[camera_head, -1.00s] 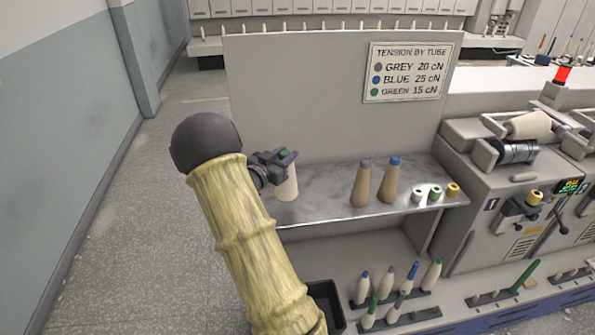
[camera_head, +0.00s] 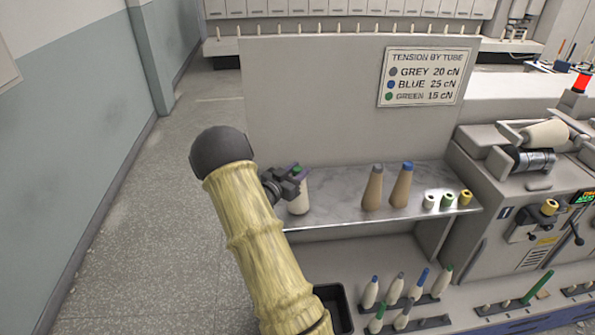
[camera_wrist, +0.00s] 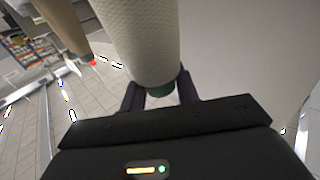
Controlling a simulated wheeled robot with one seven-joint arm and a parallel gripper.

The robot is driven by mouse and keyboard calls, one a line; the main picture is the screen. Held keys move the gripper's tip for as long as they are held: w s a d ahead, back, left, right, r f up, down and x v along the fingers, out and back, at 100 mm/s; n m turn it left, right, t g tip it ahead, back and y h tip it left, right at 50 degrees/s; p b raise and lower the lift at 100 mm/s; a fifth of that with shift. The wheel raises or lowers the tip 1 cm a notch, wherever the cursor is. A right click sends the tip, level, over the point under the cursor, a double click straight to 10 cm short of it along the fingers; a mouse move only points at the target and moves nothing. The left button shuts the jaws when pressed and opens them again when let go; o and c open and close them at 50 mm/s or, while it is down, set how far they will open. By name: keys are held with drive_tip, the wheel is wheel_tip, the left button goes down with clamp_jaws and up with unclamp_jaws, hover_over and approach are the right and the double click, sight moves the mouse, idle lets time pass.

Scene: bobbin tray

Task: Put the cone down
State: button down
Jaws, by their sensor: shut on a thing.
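The cream cone (camera_head: 299,198) with a green tube tip is near the left end of the metal shelf (camera_head: 335,206). My gripper (camera_head: 294,173) is shut on the cone's narrow green-tipped end. The cone looks about upright, with its wide base down over the shelf. I cannot tell whether the base touches the shelf. In the wrist view the pale textured cone (camera_wrist: 140,40) fills the upper middle, and its green tip (camera_wrist: 158,89) sits between the dark fingers. The wide base is cut off there.
Two brown cones, one grey-tipped (camera_head: 373,188) and one blue-tipped (camera_head: 401,186), stand right of the held cone. Three small spools (camera_head: 447,200) are at the shelf's right end. A tension sign (camera_head: 422,77) hangs behind. A black bin (camera_head: 337,303) is below.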

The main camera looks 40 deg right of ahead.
drive_tip(key=shift+f, duration=0.15)
drive_tip(key=c, duration=1)
unclamp_jaws()
drive_tip(key=shift+c, duration=0.2)
drive_tip(key=b+v, duration=0.2)
drive_tip(key=v, duration=1)
